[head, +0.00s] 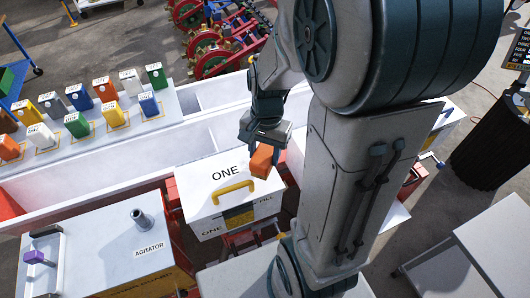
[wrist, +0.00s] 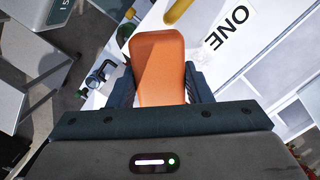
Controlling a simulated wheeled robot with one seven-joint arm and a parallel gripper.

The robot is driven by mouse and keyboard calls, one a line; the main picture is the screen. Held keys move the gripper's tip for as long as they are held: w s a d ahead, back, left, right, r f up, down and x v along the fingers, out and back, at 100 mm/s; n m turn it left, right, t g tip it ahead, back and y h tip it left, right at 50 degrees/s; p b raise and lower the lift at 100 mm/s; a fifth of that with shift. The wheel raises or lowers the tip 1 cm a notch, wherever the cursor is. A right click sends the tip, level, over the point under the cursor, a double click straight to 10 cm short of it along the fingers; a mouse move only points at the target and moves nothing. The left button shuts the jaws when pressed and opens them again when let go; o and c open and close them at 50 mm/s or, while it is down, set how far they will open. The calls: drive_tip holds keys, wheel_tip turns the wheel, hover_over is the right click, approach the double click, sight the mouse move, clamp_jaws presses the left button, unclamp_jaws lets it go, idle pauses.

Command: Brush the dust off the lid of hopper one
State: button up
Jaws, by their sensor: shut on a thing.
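Hopper one (head: 205,229) is a white box with a white lid (head: 203,190) marked ONE and a yellow handle. The lid is closed, and it also shows in the wrist view beside the ONE label (wrist: 230,28). My gripper (head: 263,146) is shut on an orange block (head: 261,164), held over the lid's back right part. The orange block fills the middle of the wrist view (wrist: 158,65) between the fingers. I cannot see bristles on it, nor tell whether its underside touches the lid. No dust can be made out on the lid.
The agitator box (head: 100,245) with an upright metal post stands at the front left. A purple-knobbed lever (head: 34,257) sits on its left end. Several coloured containers stand on a white table (head: 180,98) at the back left. My arm hides the area right of hopper one.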

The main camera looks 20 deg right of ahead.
drive_tip(key=shift+r, duration=0.45)
drive_tip(key=shift+r+p, duration=1.1)
drive_tip(key=shift+r, duration=0.35)
drive_tip(key=shift+f, duration=0.1)
